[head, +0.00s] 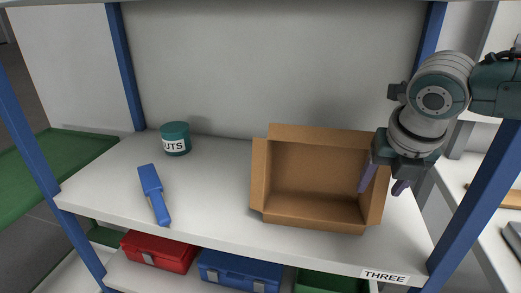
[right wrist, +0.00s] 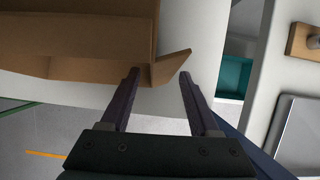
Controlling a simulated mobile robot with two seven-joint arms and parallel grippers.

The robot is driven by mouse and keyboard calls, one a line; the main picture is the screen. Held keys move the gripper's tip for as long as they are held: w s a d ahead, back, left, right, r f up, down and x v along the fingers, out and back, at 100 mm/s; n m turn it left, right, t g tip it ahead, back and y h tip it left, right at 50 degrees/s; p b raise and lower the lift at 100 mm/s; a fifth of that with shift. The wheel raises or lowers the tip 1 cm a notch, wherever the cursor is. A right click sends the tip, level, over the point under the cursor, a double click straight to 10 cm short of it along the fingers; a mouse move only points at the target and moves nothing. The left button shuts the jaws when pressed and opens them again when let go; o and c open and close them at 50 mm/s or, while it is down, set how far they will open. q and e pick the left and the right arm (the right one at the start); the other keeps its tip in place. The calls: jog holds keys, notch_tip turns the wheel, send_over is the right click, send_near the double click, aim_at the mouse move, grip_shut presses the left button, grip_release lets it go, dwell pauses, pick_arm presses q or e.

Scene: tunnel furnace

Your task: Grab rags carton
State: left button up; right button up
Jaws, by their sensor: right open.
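The carton (head: 315,170) is an open brown cardboard box on the right part of the white shelf, with flaps spread out. No label shows on it, and no rags can be seen inside. In the right wrist view the carton (right wrist: 80,35) fills the upper left, with one corner flap close to the fingertips. My right gripper (head: 383,184) is open at the carton's right side, one finger on each side of its right wall in the picture. In the right wrist view the gripper (right wrist: 160,76) holds nothing, and contact with the cardboard cannot be told. My left gripper is not in view.
A green can (head: 175,139) and a blue tool (head: 154,195) are on the shelf's left part. A blue post (head: 470,205) stands right of my right gripper. Red (head: 160,251) and blue (head: 240,271) boxes are below. The shelf is clear between tool and carton.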

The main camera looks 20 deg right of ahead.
jog(key=shift+c, duration=0.4)
grip_shut()
